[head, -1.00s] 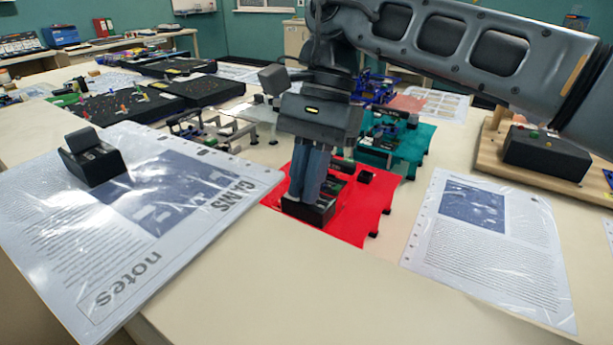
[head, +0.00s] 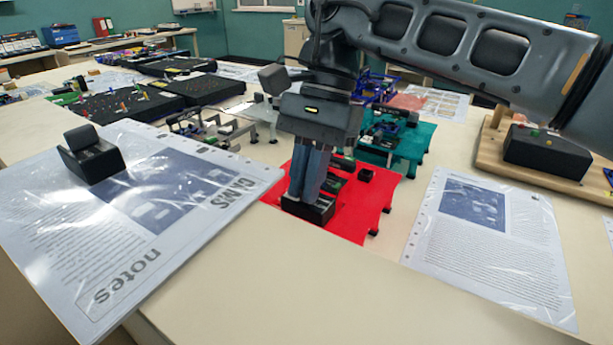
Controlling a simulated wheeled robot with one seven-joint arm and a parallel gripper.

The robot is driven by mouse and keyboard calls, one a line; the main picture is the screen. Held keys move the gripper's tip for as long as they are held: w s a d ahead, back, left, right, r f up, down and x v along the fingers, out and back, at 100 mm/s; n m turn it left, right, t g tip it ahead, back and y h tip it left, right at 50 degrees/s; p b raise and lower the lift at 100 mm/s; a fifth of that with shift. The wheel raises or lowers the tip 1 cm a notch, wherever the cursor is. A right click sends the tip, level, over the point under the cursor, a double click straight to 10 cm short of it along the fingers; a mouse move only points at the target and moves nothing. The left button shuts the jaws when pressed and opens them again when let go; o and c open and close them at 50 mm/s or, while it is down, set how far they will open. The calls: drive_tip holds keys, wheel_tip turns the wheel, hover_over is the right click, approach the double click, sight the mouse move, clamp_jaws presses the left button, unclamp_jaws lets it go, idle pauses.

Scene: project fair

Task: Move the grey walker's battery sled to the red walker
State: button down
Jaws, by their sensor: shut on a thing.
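My gripper (head: 306,203) points down over the red walker (head: 345,222), a flat red plate on small dark feet. Its fingers are shut on a black block, the battery sled (head: 318,213), at the front left part of the red plate. The sled is low, at the plate's surface; I cannot tell whether it is fully seated. Other small black parts sit on the plate behind it. A grey walker (head: 203,128) with a light frame stands behind and to the left. My gripper and wrist hide part of the red plate and the sled's top.
A teal walker (head: 410,145) stands close behind the red one. A black holder (head: 90,157) sits on the notes sheet (head: 150,220) at left. Another sheet (head: 490,250) lies at right. A wooden board with a black box (head: 545,153) is at far right. The front table is clear.

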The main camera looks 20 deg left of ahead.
drive_tip(key=shift+f+b, duration=0.6)
drive_tip(key=shift+f, duration=0.3)
idle(1.2)
idle(0.3)
drive_tip(key=c, duration=1.1)
unclamp_jaws()
drive_tip(key=shift+r, duration=0.1)
drive_tip(key=shift+r+p, duration=2.05)
drive_tip(key=shift+r, duration=1.6)
